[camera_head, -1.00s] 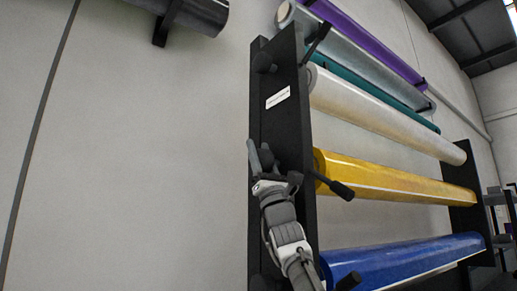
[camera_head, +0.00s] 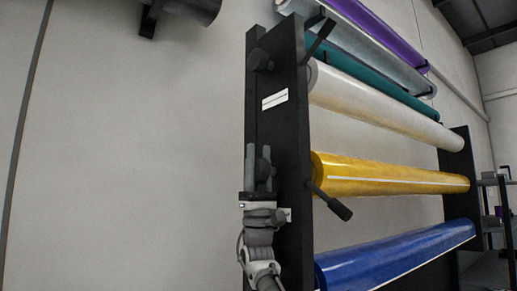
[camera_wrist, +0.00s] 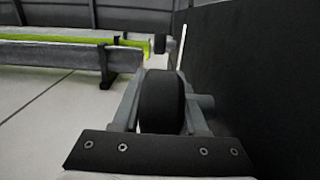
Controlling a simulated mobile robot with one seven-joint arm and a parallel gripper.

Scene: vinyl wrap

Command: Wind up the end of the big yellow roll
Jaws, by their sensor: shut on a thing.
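The big yellow roll (camera_head: 400,178) lies across the black rack, between the white roll above and the blue roll below. A pale lengthwise strip (camera_head: 400,181) shows along its front face. A black round knob (camera_wrist: 162,102) sits on the outer side of the rack's near upright, at about the yellow roll's height. My gripper (camera_head: 259,162) is beside that upright, its grey fingers pointing up. It is shut on the knob, with one finger on each side in the wrist view. The roll's near end is partly hidden by the upright.
The black upright (camera_head: 284,120) stands close to my gripper's right. A black lever (camera_head: 332,204) sticks out below the yellow roll. The blue roll (camera_head: 390,255) is lower, the white roll (camera_head: 375,105) higher.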

